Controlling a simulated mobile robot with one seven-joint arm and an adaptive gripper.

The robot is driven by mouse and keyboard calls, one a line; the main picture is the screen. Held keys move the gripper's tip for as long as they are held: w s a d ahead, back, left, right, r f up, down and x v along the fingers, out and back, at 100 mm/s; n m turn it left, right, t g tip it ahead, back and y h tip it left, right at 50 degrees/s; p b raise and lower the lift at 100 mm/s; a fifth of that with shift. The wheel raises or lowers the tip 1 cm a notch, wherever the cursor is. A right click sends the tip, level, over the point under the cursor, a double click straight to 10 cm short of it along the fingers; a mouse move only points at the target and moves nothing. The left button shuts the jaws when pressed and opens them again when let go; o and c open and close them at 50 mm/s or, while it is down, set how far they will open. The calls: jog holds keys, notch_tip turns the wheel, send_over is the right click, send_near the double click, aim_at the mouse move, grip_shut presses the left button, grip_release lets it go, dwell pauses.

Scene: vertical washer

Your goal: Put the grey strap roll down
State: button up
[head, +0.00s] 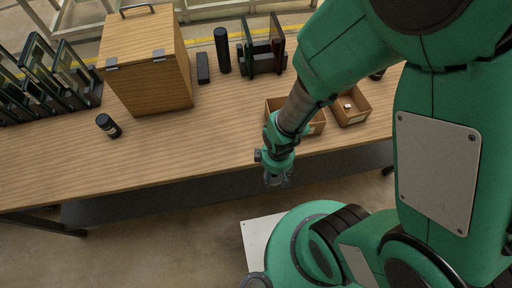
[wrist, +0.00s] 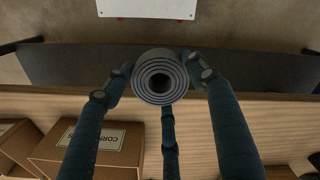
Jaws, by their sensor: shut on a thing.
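The grey strap roll (wrist: 160,77) shows end-on in the wrist view as a spiral coil with an open centre. My gripper (wrist: 160,88) is shut on it, with dark fingers on its left and right sides and a third finger below it in the picture. In the head view my gripper (head: 278,178) hangs just off the front edge of the wooden bench (head: 190,150). The roll cannot be made out clearly there.
Open brown boxes (head: 351,106) stand on the bench beside my arm; a labelled box (wrist: 88,148) shows at lower left in the wrist view. A wooden cabinet (head: 148,65), black cylinder (head: 222,50) and dark rack (head: 262,60) stand further back. The bench's front middle is clear.

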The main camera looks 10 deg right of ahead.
dwell(0.4)
jog(key=b, duration=0.2)
send_over(256, 144)
jog(key=s, duration=0.2)
jog(key=shift+w+a+f, duration=0.2)
jog(key=shift+f, duration=0.55)
jog(key=shift+f, duration=0.1)
jog(key=shift+f+b, duration=0.5)
jog(key=shift+f, duration=1.2)
jog(key=shift+f, duration=0.15)
jog(key=o, duration=1.2)
